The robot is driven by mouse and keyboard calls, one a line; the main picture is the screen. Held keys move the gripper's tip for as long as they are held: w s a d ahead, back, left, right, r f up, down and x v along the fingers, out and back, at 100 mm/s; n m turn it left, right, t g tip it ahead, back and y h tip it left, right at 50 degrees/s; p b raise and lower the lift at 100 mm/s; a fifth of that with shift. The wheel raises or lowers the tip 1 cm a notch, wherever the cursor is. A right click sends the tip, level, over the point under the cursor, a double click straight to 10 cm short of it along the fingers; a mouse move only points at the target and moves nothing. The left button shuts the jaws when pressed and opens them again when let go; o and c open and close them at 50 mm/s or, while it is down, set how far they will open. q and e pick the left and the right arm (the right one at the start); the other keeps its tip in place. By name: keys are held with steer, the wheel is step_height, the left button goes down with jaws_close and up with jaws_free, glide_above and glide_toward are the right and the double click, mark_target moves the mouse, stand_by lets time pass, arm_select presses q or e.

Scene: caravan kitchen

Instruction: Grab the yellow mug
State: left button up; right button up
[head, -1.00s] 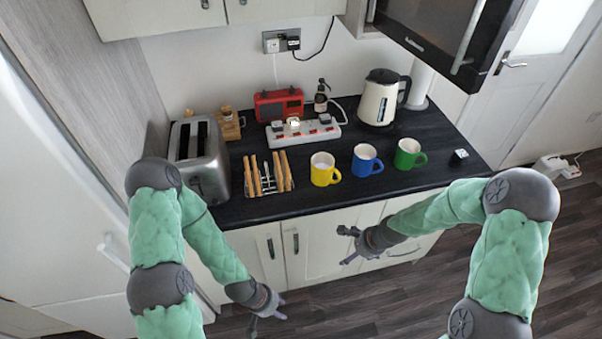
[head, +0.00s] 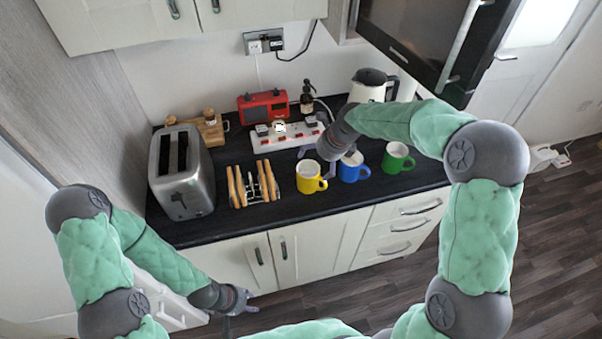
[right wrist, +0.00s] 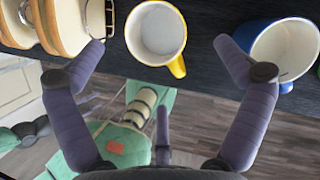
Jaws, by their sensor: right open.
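The yellow mug (head: 309,178) stands upright on the dark worktop (head: 240,220), between the toast rack and the blue mug (head: 350,170). In the right wrist view the yellow mug (right wrist: 157,32) appears beyond and between my open fingertips, its white inside visible and its handle pointing to the lower right. My right gripper (head: 326,162) is above the worktop, by the yellow and blue mugs, open and empty; its fingers also show in the right wrist view (right wrist: 158,50). My left gripper (head: 240,300) hangs low in front of the cupboards; its jaw opening is too small to judge.
The toast rack (head: 254,187) is left of the yellow mug. The blue mug also shows in the right wrist view (right wrist: 284,48), close to one finger. A green mug (head: 397,158) stands further right. A power strip (head: 290,137), red radio (head: 264,106), toaster (head: 182,175) and kettle (head: 369,88) stand around.

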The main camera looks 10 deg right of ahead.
mark_target(307, 166)
steer(key=b+x, duration=0.1)
steer(key=x, duration=0.9)
steer(key=shift+w+a+f, duration=0.1)
steer(key=shift+a+f, duration=0.05)
steer(key=shift+a, duration=0.1)
steer(key=c, duration=1.4)
steer(key=shift+r, duration=0.25)
steer(key=shift+r, duration=1.6)
steer(key=s+r, duration=0.1)
steer(key=s+a+r, duration=0.1)
steer(key=s+r, duration=0.1)
steer(key=s+r+p, duration=0.1)
steer(key=r, duration=0.1)
steer(key=shift+s+a+r, duration=0.15)
steer(key=shift+a, duration=0.2)
steer(key=shift+c, duration=0.2)
steer(key=s+a+r, duration=0.3)
steer(key=s+r, duration=0.1)
steer(key=s, duration=0.4)
steer(key=shift+s+a, duration=0.15)
steer(key=shift+s, duration=0.15)
